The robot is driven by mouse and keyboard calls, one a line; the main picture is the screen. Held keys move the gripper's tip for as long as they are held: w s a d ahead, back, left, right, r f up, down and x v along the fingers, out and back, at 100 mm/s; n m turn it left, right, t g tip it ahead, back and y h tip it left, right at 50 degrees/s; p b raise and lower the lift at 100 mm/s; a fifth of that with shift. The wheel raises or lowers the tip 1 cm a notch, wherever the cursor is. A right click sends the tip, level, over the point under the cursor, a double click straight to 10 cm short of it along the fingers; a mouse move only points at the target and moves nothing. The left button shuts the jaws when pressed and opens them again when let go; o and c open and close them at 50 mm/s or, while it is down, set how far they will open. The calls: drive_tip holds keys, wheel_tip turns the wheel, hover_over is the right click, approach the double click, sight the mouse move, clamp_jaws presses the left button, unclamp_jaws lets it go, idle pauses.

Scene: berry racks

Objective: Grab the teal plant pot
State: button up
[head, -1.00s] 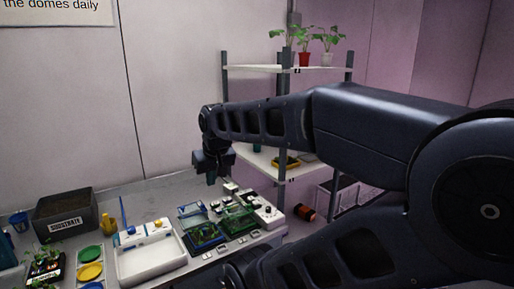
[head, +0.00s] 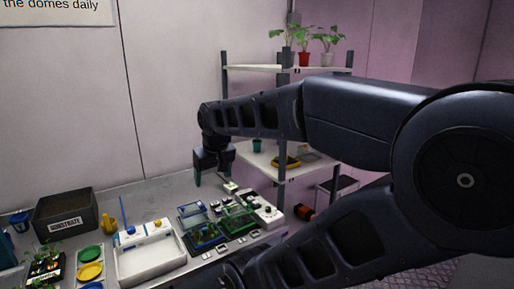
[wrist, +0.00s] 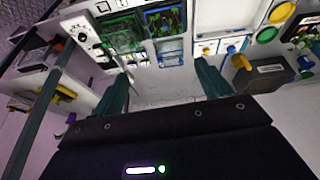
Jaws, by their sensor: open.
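A small teal plant pot (head: 257,146) stands at the left end of the middle shelf of the rack, just under my forearm in the head view. I cannot make it out in the wrist view. My gripper (head: 211,179) hangs over the back of the table, left of the rack and lower in the picture than the pot. It is apart from the pot. In the wrist view the two teal fingers of my gripper (wrist: 163,75) are spread wide with nothing between them.
The rack's middle shelf (head: 262,160) also holds a yellow-and-black item (head: 285,162). Potted plants stand on the top shelf (head: 250,68). The table bears domed trays (head: 238,218), a white basin (head: 150,262) and a substrate box (head: 66,211). Rack posts stand near the pot.

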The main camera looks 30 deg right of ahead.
drive_tip(key=w+d+n+g+h, duration=0.3)
drive_tip(key=w+d+n+h, duration=0.15)
drive_tip(key=w+d, duration=0.9)
drive_tip(key=n+h, duration=1.3)
drive_tip(key=n, duration=0.1)
approach(259, 141)
drive_tip(key=shift+w+f, duration=0.15)
drive_tip(key=shift+w, duration=0.6)
drive_tip(key=d, duration=1)
drive_tip(key=shift+w+d, duration=0.15)
drive_tip(key=shift+d, duration=0.2)
drive_tip(key=c, duration=1.1)
